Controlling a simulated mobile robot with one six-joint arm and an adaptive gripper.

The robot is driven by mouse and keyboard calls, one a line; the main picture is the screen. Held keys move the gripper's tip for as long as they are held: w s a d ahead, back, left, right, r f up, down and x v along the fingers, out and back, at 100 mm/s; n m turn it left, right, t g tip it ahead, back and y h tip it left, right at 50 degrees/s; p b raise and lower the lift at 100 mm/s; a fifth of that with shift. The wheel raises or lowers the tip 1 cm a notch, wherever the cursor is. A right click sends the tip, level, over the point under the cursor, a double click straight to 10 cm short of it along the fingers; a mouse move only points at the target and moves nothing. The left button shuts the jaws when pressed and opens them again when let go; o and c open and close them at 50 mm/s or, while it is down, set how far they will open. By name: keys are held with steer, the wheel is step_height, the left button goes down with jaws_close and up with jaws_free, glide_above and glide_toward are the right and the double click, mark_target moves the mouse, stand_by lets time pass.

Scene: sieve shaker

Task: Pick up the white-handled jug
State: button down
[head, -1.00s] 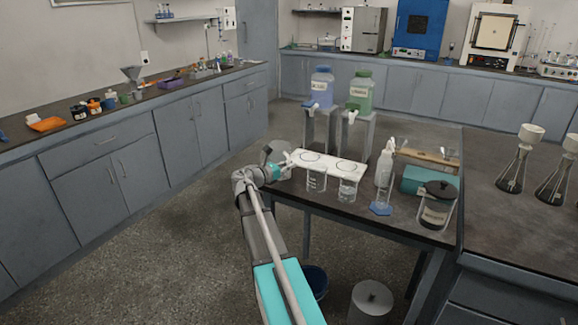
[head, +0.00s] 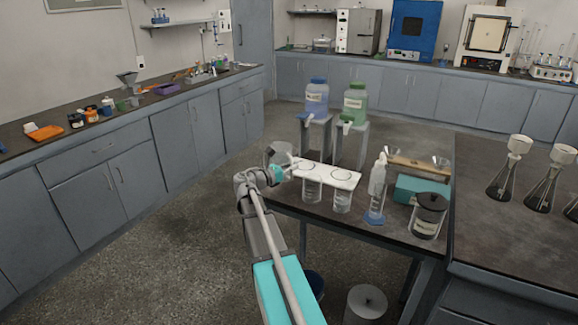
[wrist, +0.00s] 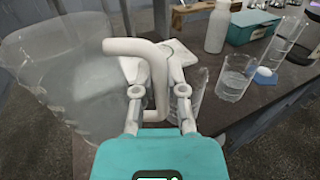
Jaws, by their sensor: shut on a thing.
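The jug (head: 277,153) is a large clear vessel at the left end of the white board in the head view. In the wrist view its ribbed clear body (wrist: 70,85) fills the left side, with its white handle (wrist: 158,80) in the middle. My gripper (wrist: 157,72) is shut on the handle, with a finger on either side. In the head view my gripper (head: 284,171) is just below and right of the jug, partly blending with it. The jug's base is hidden, so I cannot tell whether it touches anything.
The white board (head: 328,172) with two ring outlines and clear beakers (head: 342,201) are close right of the jug. A blue-based cylinder (head: 374,217), teal box (head: 415,190) and dark-lidded jar (head: 429,215) stand further right. Open floor (head: 190,245) lies left.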

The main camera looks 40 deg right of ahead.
steer(key=s+r+p, duration=0.5)
steer(key=s, duration=0.5)
steer(key=shift+r, duration=0.35)
stand_by(0.3)
steer(key=shift+s, duration=0.2)
stand_by(0.6)
steer(key=shift+r+p, duration=0.25)
steer(key=shift+p, duration=0.05)
step_height(320, 180, up, 8)
steer(key=p, duration=0.8)
steer(key=shift+d, duration=0.1)
stand_by(0.6)
